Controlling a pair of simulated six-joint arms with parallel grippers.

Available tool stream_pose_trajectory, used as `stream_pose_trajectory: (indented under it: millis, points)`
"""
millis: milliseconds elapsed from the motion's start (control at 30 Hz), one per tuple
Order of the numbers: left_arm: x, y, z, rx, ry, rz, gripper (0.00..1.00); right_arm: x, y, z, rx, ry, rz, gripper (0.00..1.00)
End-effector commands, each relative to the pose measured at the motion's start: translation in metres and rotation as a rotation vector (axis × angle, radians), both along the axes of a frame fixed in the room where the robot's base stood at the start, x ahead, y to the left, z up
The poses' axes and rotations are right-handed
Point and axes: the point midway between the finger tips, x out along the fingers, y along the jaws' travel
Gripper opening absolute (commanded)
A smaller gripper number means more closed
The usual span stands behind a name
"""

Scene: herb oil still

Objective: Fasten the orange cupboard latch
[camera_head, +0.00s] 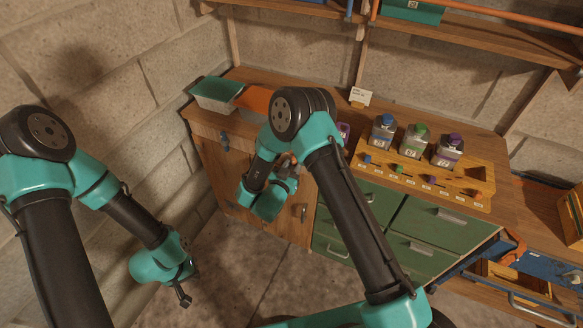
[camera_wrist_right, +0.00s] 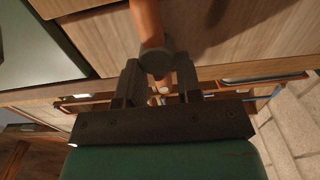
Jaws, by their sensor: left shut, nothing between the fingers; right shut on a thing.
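The orange latch (camera_wrist_right: 147,18) shows in the right wrist view as an orange bar running up from a dark round knob. My right gripper (camera_wrist_right: 158,82) is shut on this knob, which sits between its two fingers against the wooden cupboard front. In the head view, my right gripper (camera_head: 292,166) is at the upper part of the wooden cupboard (camera_head: 232,172), where my own arm hides most of the latch. My left gripper (camera_head: 184,299) is shut and empty, low over the floor at the left, well apart from the cupboard.
Green drawers (camera_head: 436,222) stand right of the cupboard doors. On the worktop, a wooden rack (camera_head: 480,187) holds several bottles with coloured caps. A grey-green tray (camera_head: 214,94) stands at the back left. An open blue drawer (camera_head: 530,262) juts out at the right.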

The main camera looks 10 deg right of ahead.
Motion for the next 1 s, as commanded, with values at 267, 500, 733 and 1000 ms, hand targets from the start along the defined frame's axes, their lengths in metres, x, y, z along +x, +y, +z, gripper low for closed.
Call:
stream_pose_trajectory:
  millis: [267, 500, 733, 1000]
  points:
    - [0.0, 0.0, 0.0, 0.0, 0.0, 0.0, 0.0, -0.0006, -0.0003, -0.0005, 0.023, -0.016, 0.0, 0.09]
    - [0.0, 0.0, 0.0, 0.0, 0.0, 0.0, 0.0, -0.0006, -0.0002, -0.0004, 0.023, -0.016, 0.0, 0.09]
    - [0.0, 0.0, 0.0, 0.0, 0.0, 0.0, 0.0, -0.0004, -0.0002, -0.0003, 0.022, -0.016, 0.0, 0.53]
    - [0.0, 0.0, 0.0, 0.0, 0.0, 0.0, 0.0, -0.0005, -0.0001, -0.0001, 0.021, -0.017, 0.0, 0.58]
